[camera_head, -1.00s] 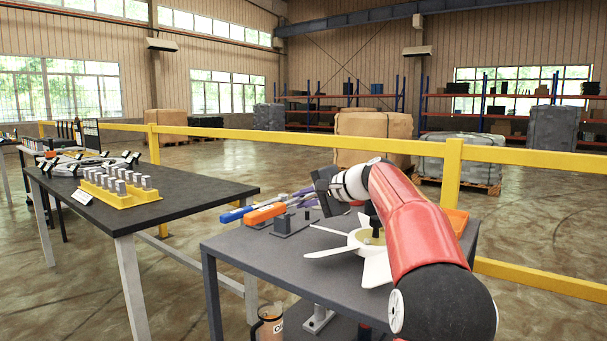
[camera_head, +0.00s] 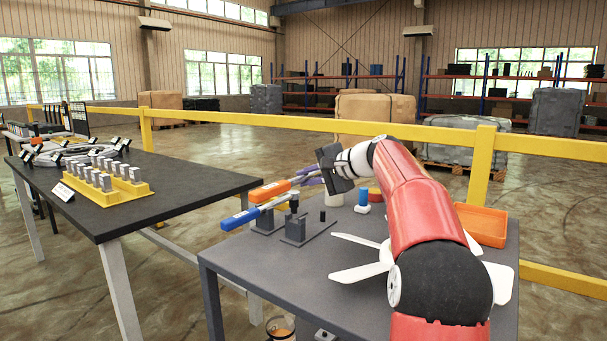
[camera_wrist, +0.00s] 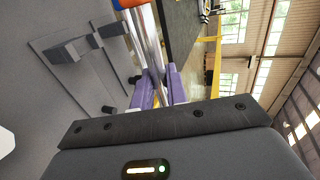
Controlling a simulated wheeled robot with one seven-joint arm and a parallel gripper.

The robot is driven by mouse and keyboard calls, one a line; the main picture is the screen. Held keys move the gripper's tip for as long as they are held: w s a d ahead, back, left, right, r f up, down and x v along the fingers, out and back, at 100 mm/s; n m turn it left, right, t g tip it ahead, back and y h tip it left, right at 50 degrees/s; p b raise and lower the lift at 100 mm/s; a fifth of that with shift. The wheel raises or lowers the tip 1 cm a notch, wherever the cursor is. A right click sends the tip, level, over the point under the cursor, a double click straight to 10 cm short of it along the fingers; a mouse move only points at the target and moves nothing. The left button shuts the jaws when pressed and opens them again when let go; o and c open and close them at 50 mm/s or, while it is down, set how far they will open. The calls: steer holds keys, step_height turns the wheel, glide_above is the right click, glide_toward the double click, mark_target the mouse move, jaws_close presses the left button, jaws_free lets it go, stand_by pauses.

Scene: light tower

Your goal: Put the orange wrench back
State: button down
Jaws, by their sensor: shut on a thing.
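The orange wrench (camera_head: 270,190) has an orange handle and a silver shaft. My gripper (camera_head: 312,177) is shut on its shaft and holds it above the grey table. In the wrist view the shaft (camera_wrist: 148,35) runs between the purple fingers (camera_wrist: 160,90), with a bit of orange handle at the top edge. The far end of the wrench is hidden by the gripper. A blue-handled wrench (camera_head: 241,218) lies lower and nearer, by a dark grey two-part holder (camera_head: 300,235) with upright posts. The holder also shows in the wrist view (camera_wrist: 85,45).
A white-bladed fan (camera_head: 360,272) is on the table beneath my arm. An orange tray (camera_head: 482,226) is at the right. A blue-and-white object (camera_head: 362,203) stands behind the holder. A black table (camera_head: 150,205) with a yellow block rack (camera_head: 110,190) stands left; a yellow rail runs behind.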

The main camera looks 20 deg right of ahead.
steer(key=shift+s, duration=0.25)
step_height(320, 180, down, 6)
steer(key=b, duration=0.5)
steer(key=shift+r, duration=0.1)
stand_by(1.0)
steer(key=shift+f+b, duration=1.1)
steer(key=shift+f, duration=0.45)
steer(key=c, duration=1.3)
jaws_free()
steer(key=shift+f, duration=0.1)
steer(key=shift+s+d, duration=0.1)
steer(key=v, duration=0.7)
steer(key=shift+s+d, duration=0.2)
